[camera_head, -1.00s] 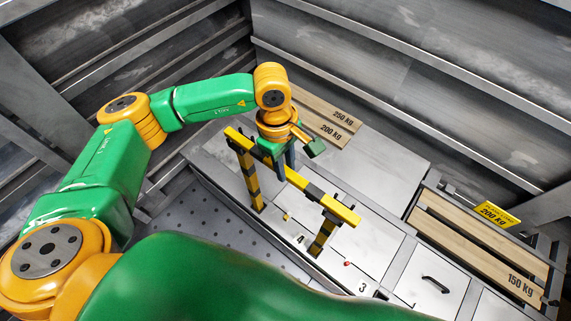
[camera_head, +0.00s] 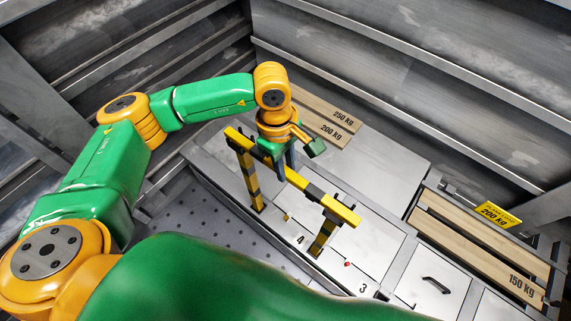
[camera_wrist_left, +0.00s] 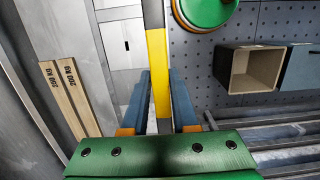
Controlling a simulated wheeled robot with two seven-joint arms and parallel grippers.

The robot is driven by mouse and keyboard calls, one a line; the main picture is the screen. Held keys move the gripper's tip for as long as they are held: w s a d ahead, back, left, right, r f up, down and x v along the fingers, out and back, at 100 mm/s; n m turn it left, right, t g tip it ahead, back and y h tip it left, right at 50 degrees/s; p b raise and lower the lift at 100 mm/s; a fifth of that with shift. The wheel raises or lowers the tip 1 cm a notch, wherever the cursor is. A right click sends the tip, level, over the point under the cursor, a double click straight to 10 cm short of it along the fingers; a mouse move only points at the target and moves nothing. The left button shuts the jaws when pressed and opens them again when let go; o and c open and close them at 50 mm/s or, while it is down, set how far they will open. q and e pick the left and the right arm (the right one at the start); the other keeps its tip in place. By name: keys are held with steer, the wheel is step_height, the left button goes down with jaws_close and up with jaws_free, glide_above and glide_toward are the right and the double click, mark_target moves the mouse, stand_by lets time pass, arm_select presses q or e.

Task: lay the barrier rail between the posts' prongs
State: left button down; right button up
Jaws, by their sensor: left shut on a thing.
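The barrier rail (camera_head: 317,193) is a long bar with yellow and black bands. It spans two striped posts, the left post (camera_head: 252,182) and the right post (camera_head: 323,238). Dark prongs show beside the rail near the right post; whether the rail rests fully between the prongs is hard to tell. My left gripper (camera_head: 284,168) points down and is shut on the rail near its middle. In the left wrist view the rail's yellow part (camera_wrist_left: 158,75) runs between the blue-grey fingers of my left gripper (camera_wrist_left: 161,100). My right gripper is not in view.
The posts stand on a grey bench with numbered panels (camera_head: 345,262). Boards marked with weights lie at the back (camera_head: 325,118) and at the right (camera_head: 480,250), near a yellow sign (camera_head: 495,214). The wrist view shows an open box (camera_wrist_left: 250,68) and a pegboard (camera_wrist_left: 275,20).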

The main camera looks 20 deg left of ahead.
arm_select(q)
steer(key=c, duration=0.6)
jaws_free()
